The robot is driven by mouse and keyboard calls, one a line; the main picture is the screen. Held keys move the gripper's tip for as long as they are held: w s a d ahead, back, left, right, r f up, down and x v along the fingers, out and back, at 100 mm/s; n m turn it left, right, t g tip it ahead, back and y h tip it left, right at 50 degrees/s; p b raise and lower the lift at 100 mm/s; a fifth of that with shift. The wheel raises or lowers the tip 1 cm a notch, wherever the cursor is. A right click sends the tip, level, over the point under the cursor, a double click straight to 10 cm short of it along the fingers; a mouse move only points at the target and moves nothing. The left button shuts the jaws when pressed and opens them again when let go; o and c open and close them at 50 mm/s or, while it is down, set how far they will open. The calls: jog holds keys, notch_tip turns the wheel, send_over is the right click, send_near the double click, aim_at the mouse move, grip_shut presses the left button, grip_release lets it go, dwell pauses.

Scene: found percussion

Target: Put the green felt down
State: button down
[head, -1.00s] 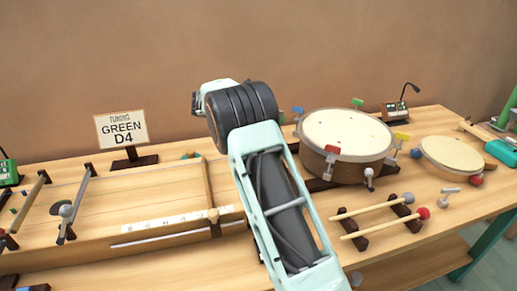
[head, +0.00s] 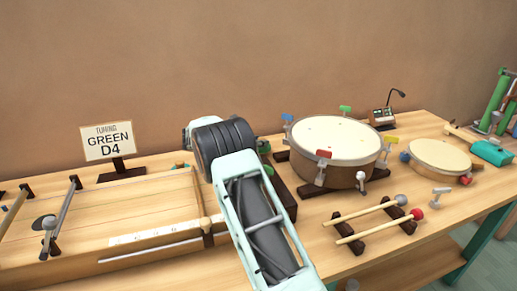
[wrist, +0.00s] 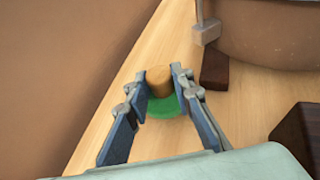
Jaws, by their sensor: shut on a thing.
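In the wrist view, my gripper (wrist: 163,74) is shut on a short round wooden grip (wrist: 159,81). The green felt (wrist: 167,106) is a round disc joined to the lower side of this grip, between my fingers. It is over the bare back strip of the wooden bench (wrist: 118,105); I cannot tell whether it touches the wood.
A large drum (head: 335,140) with coloured lugs stands right of my arm. A dark wooden block (wrist: 298,135) is near my gripper. The sign "GREEN D4" (head: 108,142) and a long wooden box instrument (head: 130,205) are left. Two mallets (head: 372,226) lie in front.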

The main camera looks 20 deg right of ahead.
jog(key=shift+f, duration=0.95)
jog(key=shift+f, duration=0.1)
jog(key=shift+f, duration=0.15)
jog(key=c, duration=1.7)
grip_release()
jog(key=shift+r, duration=0.25)
jog(key=shift+s+a+r, duration=0.1)
jog(key=shift+a+r, duration=0.05)
jog(key=shift+a, duration=0.2)
jog(key=p+v, duration=0.1)
jog(key=v, duration=1)
jog(key=shift+s+a+p, duration=0.1)
jog(key=shift+s+p, duration=0.05)
jog(key=shift+p, duration=0.2)
